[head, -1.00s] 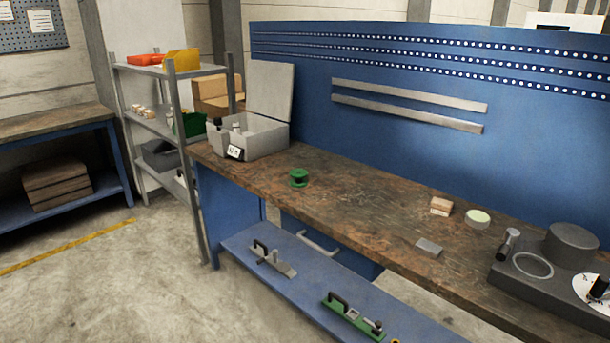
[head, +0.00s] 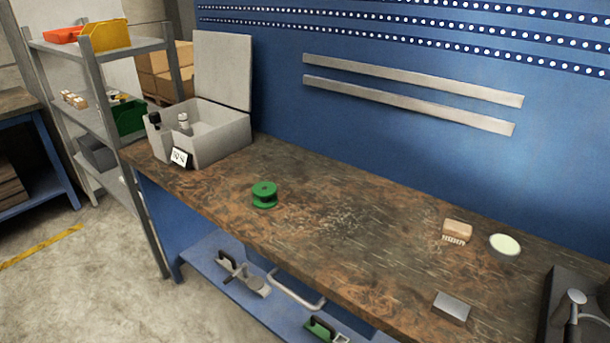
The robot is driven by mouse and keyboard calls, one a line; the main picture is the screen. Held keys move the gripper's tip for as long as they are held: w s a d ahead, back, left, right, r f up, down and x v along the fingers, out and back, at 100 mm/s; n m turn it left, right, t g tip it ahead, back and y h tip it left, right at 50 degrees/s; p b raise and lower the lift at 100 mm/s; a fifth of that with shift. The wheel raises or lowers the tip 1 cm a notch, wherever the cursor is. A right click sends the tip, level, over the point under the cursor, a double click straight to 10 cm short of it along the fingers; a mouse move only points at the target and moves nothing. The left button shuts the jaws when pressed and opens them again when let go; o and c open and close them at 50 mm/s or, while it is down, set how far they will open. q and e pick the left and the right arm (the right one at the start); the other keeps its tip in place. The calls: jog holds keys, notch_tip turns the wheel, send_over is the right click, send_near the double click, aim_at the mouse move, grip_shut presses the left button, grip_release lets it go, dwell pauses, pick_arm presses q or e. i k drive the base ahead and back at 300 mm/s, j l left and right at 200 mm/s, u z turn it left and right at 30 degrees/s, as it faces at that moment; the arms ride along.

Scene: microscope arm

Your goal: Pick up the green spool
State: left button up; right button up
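The green spool (head: 264,195) stands upright on the brown workbench top (head: 330,260), left of the middle of the head view. It lies near the bench's front edge, to the right of the open grey box. Nothing touches it or covers it. Neither of my grippers shows in the head view.
An open grey box (head: 222,143) with a label stands at the bench's left end. A brush (head: 457,231), a round pale-topped disc (head: 505,245), a small grey block (head: 452,307) and a dark device (head: 560,305) are on the right. Bench around the spool is clear.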

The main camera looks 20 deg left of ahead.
aim_at(264, 193)
jog(key=i+j+z, duration=0.1)
jog(key=j+z, duration=0.3)
jog(key=j, duration=0.35)
jog(key=j+z, duration=0.4)
jog(key=j, duration=0.35)
jog(key=k+j+z, duration=0.4)
jog(key=k+j, duration=0.2)
